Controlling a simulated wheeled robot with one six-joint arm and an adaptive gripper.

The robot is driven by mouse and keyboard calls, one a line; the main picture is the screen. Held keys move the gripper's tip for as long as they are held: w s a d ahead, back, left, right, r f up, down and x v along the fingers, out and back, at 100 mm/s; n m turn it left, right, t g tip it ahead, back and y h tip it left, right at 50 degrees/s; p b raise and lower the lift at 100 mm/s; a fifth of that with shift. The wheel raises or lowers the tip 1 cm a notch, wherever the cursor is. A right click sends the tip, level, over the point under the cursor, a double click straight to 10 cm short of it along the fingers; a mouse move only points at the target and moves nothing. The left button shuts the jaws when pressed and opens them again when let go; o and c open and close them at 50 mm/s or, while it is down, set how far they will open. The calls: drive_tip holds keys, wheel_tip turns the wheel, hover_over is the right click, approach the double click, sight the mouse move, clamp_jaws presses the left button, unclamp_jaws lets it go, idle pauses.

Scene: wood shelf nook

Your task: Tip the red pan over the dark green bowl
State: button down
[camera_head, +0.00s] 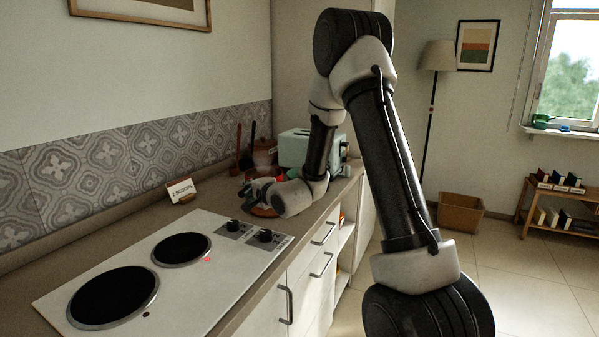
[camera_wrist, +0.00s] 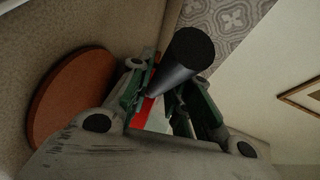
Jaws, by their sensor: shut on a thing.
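My gripper (camera_head: 246,191) is low over the counter in front of the toaster, small and partly hidden by my arm in the head view. In the wrist view my gripper (camera_wrist: 168,104) is shut on a dark, rounded handle (camera_wrist: 182,60). A strip of red, which looks like part of the red pan (camera_wrist: 144,112), shows between the fingers; the rest of the pan is hidden, so its tilt cannot be told.
A round reddish-brown board (camera_wrist: 75,90) lies beside my gripper. A mint toaster (camera_head: 303,148) stands behind it. A cooktop (camera_head: 165,285) with two dark plates and a "2 SCOOPS" card (camera_head: 181,190) are nearer. A small green object (camera_head: 541,121) sits on the windowsill.

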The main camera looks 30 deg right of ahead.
drive_tip(key=shift+w, duration=0.15)
drive_tip(key=d+r+m+t+y, duration=0.1)
drive_tip(key=d+r+m, duration=0.2)
drive_tip(key=r, duration=0.7)
drive_tip(key=shift+s+d+r+m, duration=0.35)
drive_tip(key=shift+s+d+m, duration=0.05)
drive_tip(key=shift+d, duration=0.95)
drive_tip(key=shift+d+r+y, duration=0.2)
drive_tip(key=shift+d+y, duration=0.05)
drive_tip(key=shift+y, duration=0.05)
drive_tip(key=d, duration=0.1)
drive_tip(key=d+r+m, duration=0.1)
drive_tip(key=d+r+m+t, duration=0.1)
drive_tip(key=shift+s+d+r+p, duration=0.2)
drive_tip(key=shift+d+r+p, duration=0.05)
drive_tip(key=shift+p, duration=0.1)
drive_tip(key=shift+s+d+r+m+t+y, duration=0.1)
drive_tip(key=shift+d+r+m+t+y, duration=0.25)
drive_tip(key=shift+d+r+m, duration=0.55)
drive_tip(key=shift+s+d+f+m+t+p, duration=0.15)
drive_tip(key=shift+d+m+t+p, duration=0.1)
drive_tip(key=shift+d+m, duration=0.35)
drive_tip(key=shift+d+f+m+t+p, duration=0.15)
drive_tip(key=shift+d+m+t+p, duration=0.05)
drive_tip(key=shift+d+m, duration=0.4)
drive_tip(key=shift+s+d+f+m+t+p, duration=0.15)
drive_tip(key=shift+d+m+t+p, duration=0.1)
drive_tip(key=shift+d+m, duration=0.35)
idle(1.8)
